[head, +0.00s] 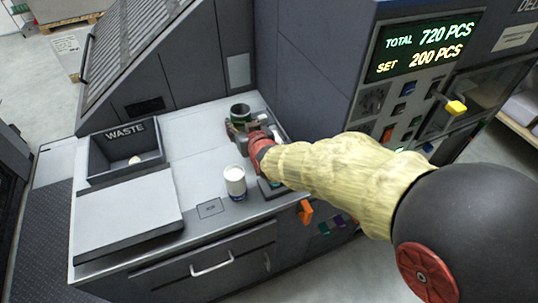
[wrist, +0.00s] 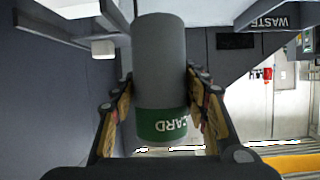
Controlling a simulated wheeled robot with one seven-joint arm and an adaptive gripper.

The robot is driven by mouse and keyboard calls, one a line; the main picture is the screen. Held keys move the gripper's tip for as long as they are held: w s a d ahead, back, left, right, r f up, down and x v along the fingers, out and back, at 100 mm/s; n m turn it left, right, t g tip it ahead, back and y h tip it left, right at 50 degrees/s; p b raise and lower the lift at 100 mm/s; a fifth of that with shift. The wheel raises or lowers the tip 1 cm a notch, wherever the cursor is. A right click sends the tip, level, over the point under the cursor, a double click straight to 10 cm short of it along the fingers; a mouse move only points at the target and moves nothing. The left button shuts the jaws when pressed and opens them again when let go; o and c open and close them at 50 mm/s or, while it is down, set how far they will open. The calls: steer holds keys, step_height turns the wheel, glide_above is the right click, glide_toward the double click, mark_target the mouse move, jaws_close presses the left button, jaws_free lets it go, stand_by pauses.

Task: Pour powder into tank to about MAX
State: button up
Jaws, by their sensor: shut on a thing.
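My gripper (head: 243,126) is shut on a dark grey cylindrical canister (head: 240,110) near the back of the light worktop. In the wrist view the canister (wrist: 160,60) sits between both fingers and has a green band with white, upside-down lettering. It looks about upright, with its open top toward the head camera. I cannot tell whether its base touches the worktop. A white cylindrical container (head: 235,180) with a blue lower band stands on the worktop in front of my gripper. I cannot tell which thing is the tank or see a MAX mark; my arm hides part of the worktop's right side.
A dark WASTE bin (head: 125,150) with a small pale item inside is at the left. A flat grey panel (head: 128,215) lies before it. A tall cabinet with a display (head: 425,45) stands at the right. The worktop between bin and white container is clear.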

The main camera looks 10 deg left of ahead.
mark_target(233, 122)
steer(key=shift+r, duration=0.2)
steer(key=shift+s+a+r+p, duration=0.35)
steer(key=shift+a+r+p, duration=0.05)
steer(key=shift+a+p, duration=0.15)
steer(key=shift+s+a+r+p, duration=0.3)
steer(key=shift+a+r+p, duration=0.1)
steer(key=shift+a+p, duration=0.1)
steer(key=shift+s+a+r+p, duration=0.35)
steer(key=shift+a+p, duration=0.2)
steer(key=shift+p, duration=0.1)
steer(key=shift+s+a+r+p, duration=0.35)
steer(key=shift+a+p, duration=0.2)
steer(key=shift+p, duration=0.05)
